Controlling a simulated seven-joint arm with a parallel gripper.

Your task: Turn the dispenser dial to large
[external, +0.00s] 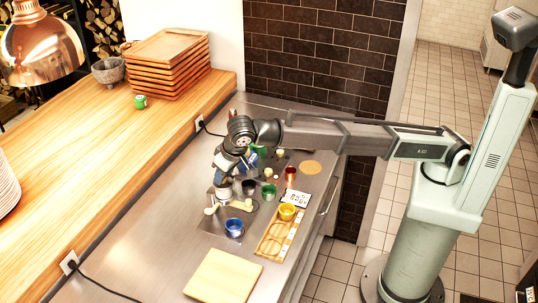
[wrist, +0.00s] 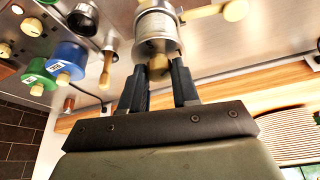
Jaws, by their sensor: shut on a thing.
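In the wrist view, a metal canister (wrist: 157,32) with a pale label band stands just past my fingertips. A tan knob-like part (wrist: 158,70) projects from it, between the two dark fingers of my gripper (wrist: 158,84), which are shut on it. I take this canister to be the dispenser and the tan part its dial; I cannot read any size marking.
Close around are a blue pot (external: 234,228), a green pot (external: 269,191), a yellow pot (external: 287,212) and a copper cup (external: 291,174). A wooden tray (external: 262,250) and board (external: 225,276) lie nearer the front.

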